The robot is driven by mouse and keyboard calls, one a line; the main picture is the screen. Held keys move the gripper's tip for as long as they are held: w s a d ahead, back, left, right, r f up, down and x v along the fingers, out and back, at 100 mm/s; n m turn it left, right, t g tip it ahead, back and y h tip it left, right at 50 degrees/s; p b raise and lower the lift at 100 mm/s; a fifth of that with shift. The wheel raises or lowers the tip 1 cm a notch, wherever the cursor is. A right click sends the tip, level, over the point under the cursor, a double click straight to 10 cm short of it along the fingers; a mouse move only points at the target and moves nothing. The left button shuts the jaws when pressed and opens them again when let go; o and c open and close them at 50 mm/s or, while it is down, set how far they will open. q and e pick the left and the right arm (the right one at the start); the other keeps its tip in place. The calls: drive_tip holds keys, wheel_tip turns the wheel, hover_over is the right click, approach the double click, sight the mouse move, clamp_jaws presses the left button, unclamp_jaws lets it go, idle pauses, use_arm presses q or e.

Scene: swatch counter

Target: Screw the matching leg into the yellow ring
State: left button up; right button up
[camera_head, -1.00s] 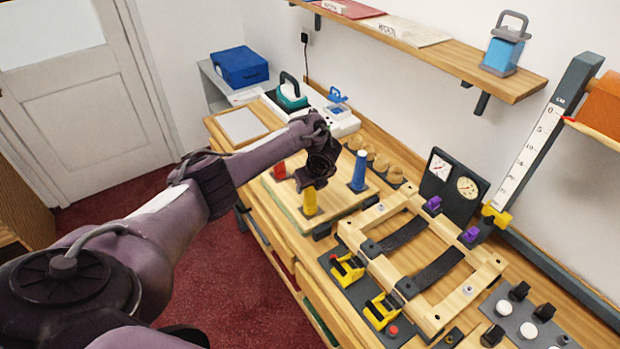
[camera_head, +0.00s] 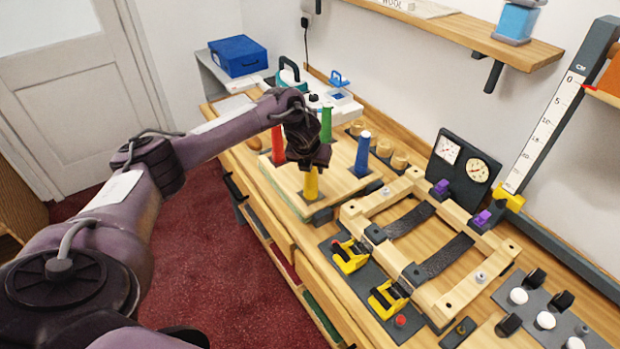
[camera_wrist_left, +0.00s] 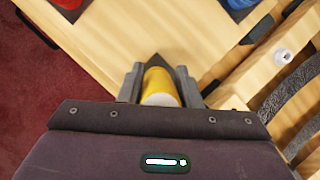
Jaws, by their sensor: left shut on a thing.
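A yellow leg (camera_head: 311,186) stands upright at the near corner of a square wooden board (camera_head: 283,190). My left gripper (camera_head: 309,166) is over it from above and shut on its upper part. The left wrist view shows the yellow leg (camera_wrist_left: 160,86) between the two grey fingers. A dark base piece shows at the leg's foot; the yellow ring itself cannot be made out. A red leg (camera_head: 278,145), a green leg (camera_head: 326,125) and a blue leg (camera_head: 362,154) stand upright at the board's other corners. My right gripper is not in view.
A wooden frame with dark straps (camera_head: 436,306) and yellow clamps (camera_head: 349,257) lies to the right on the counter. Several wooden cups (camera_head: 383,147) stand behind the board. Gauges (camera_head: 459,168) and a scale (camera_head: 541,128) stand at the wall side.

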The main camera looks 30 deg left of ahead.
use_arm(q)
drive_tip(key=m+b, duration=0.1)
drive_tip(key=m+h+b, duration=0.1)
drive_tip(key=m, duration=0.1)
drive_tip(key=shift+w+d+f+b, duration=0.1)
drive_tip(key=shift+d+f+b, duration=0.1)
drive_tip(key=shift+f+b, duration=0.2)
drive_tip(key=shift+r+m+h, duration=0.2)
drive_tip(key=shift+m+h, duration=0.3)
drive_tip(key=shift+m, duration=0.4)
drive_tip(key=shift+d+r+m+b, duration=0.2)
drive_tip(key=shift+m+b, duration=0.1)
drive_tip(key=shift+m, duration=0.1)
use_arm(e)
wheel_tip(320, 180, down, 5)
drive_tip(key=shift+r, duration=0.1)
use_arm(q)
drive_tip(key=o, duration=0.8)
drive_tip(key=shift+o, duration=0.2)
